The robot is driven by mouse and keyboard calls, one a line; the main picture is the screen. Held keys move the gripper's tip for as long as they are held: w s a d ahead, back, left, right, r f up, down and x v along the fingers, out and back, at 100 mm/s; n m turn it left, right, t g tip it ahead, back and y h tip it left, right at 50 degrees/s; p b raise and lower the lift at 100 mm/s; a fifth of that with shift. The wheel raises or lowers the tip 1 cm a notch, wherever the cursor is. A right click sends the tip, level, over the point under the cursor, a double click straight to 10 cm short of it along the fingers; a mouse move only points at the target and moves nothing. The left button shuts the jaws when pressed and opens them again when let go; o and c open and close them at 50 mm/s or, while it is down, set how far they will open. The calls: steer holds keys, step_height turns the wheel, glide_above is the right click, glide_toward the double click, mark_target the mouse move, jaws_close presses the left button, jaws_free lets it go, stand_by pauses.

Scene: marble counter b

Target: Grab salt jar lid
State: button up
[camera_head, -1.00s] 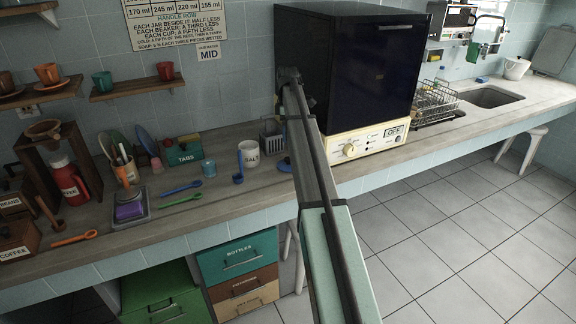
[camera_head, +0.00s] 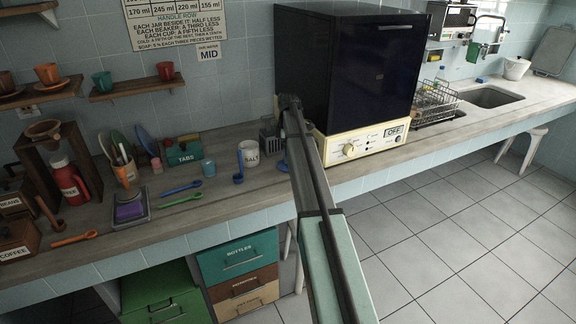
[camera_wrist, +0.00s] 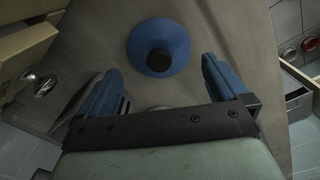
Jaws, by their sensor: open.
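The salt jar (camera_head: 248,152) is white with a SALT label and stands on the counter, left of my arm in the head view. A blue round lid with a dark knob (camera_wrist: 159,57) lies on the counter in the wrist view. In the head view only a blue sliver of this lid (camera_head: 283,166) shows beside my arm. My gripper (camera_wrist: 158,84) is open, its two blue fingers spread apart, and the lid lies just beyond the fingertips, about centred between them. Nothing is between the fingers. My arm hides the gripper in the head view.
A black cabinet on a cream base (camera_head: 350,146) stands right behind the arm. A small wire caddy (camera_head: 268,136) is behind the jar. Blue and green spoons (camera_head: 181,188), a blue cup (camera_head: 208,167) and a TABS box (camera_head: 184,151) lie to the left. The counter's front edge is near.

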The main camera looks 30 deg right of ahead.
steer(key=shift+f, duration=2.25)
steer(key=c, duration=1)
steer(key=shift+s+f, duration=0.15)
steer(key=c, duration=0.8)
